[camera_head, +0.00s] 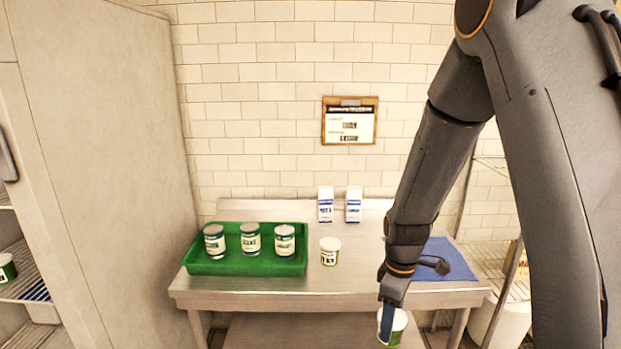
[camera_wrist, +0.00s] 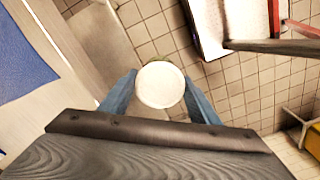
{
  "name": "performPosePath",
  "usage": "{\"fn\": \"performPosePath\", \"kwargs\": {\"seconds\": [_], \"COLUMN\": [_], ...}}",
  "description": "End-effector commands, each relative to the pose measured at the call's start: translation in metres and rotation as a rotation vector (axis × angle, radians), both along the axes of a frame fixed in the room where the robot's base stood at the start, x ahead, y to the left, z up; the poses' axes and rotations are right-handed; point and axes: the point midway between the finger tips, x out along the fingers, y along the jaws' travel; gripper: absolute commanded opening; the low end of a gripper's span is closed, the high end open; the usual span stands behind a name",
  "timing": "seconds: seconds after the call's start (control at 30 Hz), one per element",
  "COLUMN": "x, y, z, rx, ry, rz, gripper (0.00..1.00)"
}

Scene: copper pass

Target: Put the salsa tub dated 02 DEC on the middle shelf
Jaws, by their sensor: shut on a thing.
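My gripper (camera_head: 388,322) is shut on a white tub (camera_head: 399,328) with a green lower band, held in the air in front of the table's front edge. In the wrist view the tub's round white lid (camera_wrist: 160,85) sits between the two blue fingers, above a tiled floor. Its date cannot be read. A similar white and green tub (camera_head: 330,251) stands on the steel table, right of the green tray. Another tub (camera_head: 7,268) is on a wire shelf (camera_head: 27,284) at the far left, partly cut off. I cannot tell which shelf is the middle one.
The steel table (camera_head: 330,282) carries a green tray (camera_head: 248,268) with three cans, two white cartons (camera_head: 325,204) and a blue mat (camera_head: 437,262). A clipboard (camera_head: 350,121) hangs on the wall. A tall pale panel (camera_head: 105,150) stands between the left shelves and the table. Wire shelving (camera_head: 492,252) is at right.

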Motion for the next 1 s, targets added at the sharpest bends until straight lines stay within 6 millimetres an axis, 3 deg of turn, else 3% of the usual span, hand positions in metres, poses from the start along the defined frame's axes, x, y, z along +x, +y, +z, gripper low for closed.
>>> {"fn": "performPosePath", "kwargs": {"seconds": [0.3,0.5,0.7,1.0], "x": [-0.002,-0.005,-0.006,-0.006], "y": [0.000,0.000,0.000,0.002], "z": [-0.049,-0.073,-0.083,-0.085], "rx": [-0.001,-0.001,0.000,0.000], "ry": [0.003,0.003,0.001,0.000], "rz": [-0.564,-0.847,-0.989,-1.009], "gripper": [0.27,0.27,0.27,0.27]}}
